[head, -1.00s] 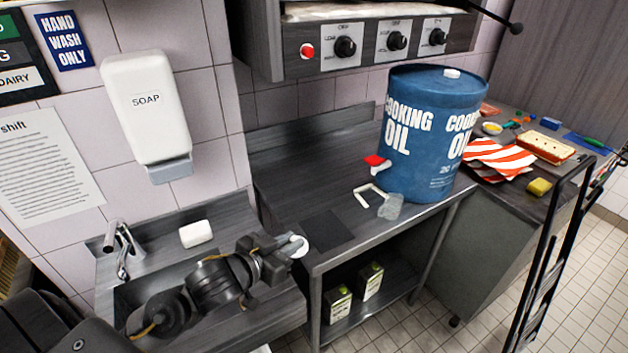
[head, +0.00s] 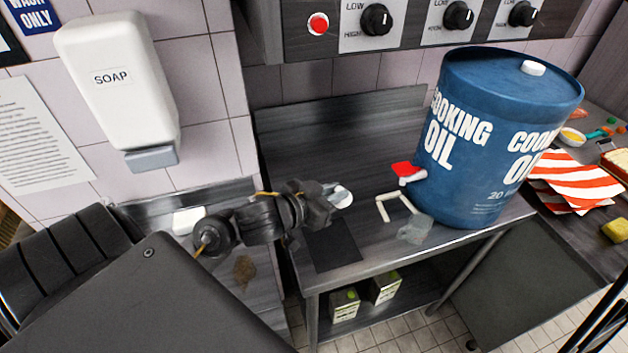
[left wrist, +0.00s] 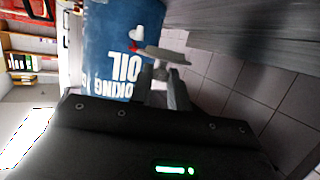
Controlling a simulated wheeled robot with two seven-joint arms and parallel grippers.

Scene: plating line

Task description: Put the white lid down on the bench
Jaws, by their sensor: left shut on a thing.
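My left gripper (head: 328,196) is shut on the white lid (head: 343,198) and holds it over the left part of the metal bench (head: 345,125), above and behind a dark square mat (head: 333,249). I cannot tell how far above the bench the lid is. In the left wrist view the lid (left wrist: 160,54) shows nearly edge-on between the fingers, with the blue drum (left wrist: 105,50) beyond it.
The blue cooking oil drum (head: 480,150) with a red-handled tap (head: 406,172) stands on the right of the bench. A white angled piece (head: 393,208) and a clear crumpled item (head: 415,229) lie before it. The soap dispenser (head: 120,85) hangs at left.

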